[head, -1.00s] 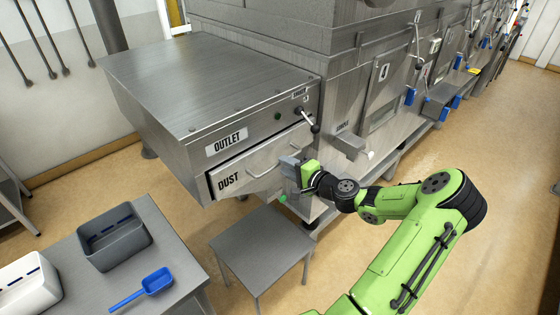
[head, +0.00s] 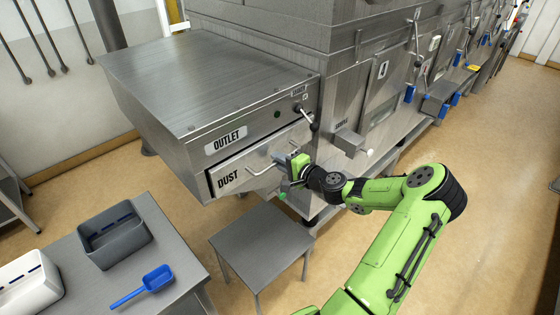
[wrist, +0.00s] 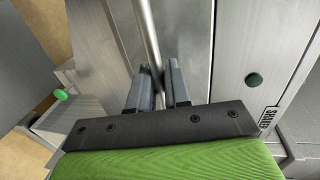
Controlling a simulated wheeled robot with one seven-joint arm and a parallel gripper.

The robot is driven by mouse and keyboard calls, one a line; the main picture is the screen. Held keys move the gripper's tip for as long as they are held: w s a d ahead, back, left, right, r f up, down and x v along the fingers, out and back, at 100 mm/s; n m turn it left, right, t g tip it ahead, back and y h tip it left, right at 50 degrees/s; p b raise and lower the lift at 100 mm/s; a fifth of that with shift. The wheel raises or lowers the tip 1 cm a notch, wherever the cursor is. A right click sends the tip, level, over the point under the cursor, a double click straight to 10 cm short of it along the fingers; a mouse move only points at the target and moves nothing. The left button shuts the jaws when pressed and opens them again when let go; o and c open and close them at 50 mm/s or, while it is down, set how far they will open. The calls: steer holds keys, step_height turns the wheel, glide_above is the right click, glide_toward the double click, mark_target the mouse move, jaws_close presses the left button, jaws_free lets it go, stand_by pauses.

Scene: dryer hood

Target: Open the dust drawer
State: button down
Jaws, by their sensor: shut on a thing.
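The dust drawer (head: 232,178) is a steel front labelled DUST, under the OUTLET panel of the steel housing. Its front looks closed or nearly so; a narrow dark line shows along its edge. A thin metal handle (head: 258,171) shows on the drawer front. My gripper (head: 291,164) is at the right part of that front. In the wrist view, its two dark fingers (wrist: 158,88) are shut around the handle's round bar (wrist: 149,30). The gripped part of the bar is partly hidden by the fingers.
A lever with a dark knob (head: 307,116) sticks out above my gripper. A small grey table (head: 262,243) stands below the drawer. A bench at lower left holds a grey bin (head: 114,238) and a blue scoop (head: 146,286). Open floor lies to the right.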

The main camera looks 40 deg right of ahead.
steer(key=shift+s, duration=0.1)
steer(key=s+b, duration=0.1)
steer(key=s, duration=1.9)
steer(key=shift+s+d+b, duration=0.25)
steer(key=shift+s+b, duration=0.1)
steer(key=c, duration=1.3)
jaws_free()
steer(key=shift+o, duration=0.2)
steer(key=s+r, duration=0.3)
steer(key=s, duration=1.2)
steer(key=shift+s+d, duration=0.2)
steer(key=shift+s, duration=0.05)
